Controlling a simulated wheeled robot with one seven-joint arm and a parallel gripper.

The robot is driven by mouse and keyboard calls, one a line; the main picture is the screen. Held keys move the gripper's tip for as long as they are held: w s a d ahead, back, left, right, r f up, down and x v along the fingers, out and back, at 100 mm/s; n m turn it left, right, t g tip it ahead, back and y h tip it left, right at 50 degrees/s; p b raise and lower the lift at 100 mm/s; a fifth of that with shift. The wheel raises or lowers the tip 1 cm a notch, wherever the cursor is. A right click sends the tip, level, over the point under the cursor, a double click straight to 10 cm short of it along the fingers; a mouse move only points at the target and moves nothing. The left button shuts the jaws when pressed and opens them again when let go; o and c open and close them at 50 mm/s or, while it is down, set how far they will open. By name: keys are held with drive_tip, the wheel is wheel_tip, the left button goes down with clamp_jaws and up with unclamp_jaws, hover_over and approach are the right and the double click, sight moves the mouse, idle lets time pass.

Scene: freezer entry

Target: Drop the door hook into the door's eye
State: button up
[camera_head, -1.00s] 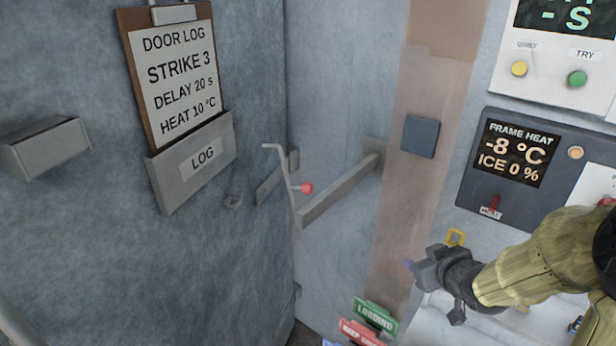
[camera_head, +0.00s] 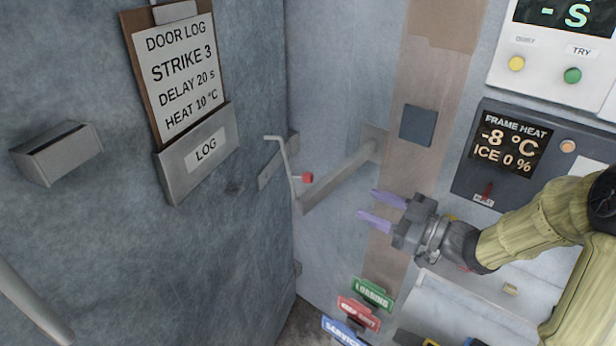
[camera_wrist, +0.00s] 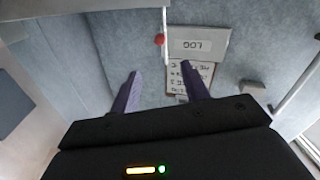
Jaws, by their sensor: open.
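The door hook (camera_head: 285,156) is a thin pale rod with a bent upper end and a red knob (camera_head: 307,178). It stands upright at the left end of a grey bracket arm (camera_head: 338,188), its bent end pointing left toward the blue-grey door (camera_head: 100,240). In the wrist view the rod and knob (camera_wrist: 159,40) show ahead, beyond the fingertips (camera_wrist: 160,70).
A clipboard (camera_head: 178,72) and LOG holder (camera_head: 196,155) are on the door, with a grey box (camera_head: 57,152) to their left. The frame heat panel (camera_head: 510,150) is on the right wall. Coloured signs (camera_head: 358,313) stand low below my gripper. Space between gripper and knob looks clear.

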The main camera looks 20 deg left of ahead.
sight(312, 179)
drive_tip(key=p+x, duration=0.5)
drive_tip(key=x, duration=1.1)
drive_tip(key=shift+a+p, duration=0.15)
drive_tip(key=shift+p, duration=0.15)
drive_tip(key=shift+w+a+f, duration=0.1)
drive_tip(key=shift+a, duration=0.3)
drive_tip(key=shift+c, duration=0.3)
clamp_jaws()
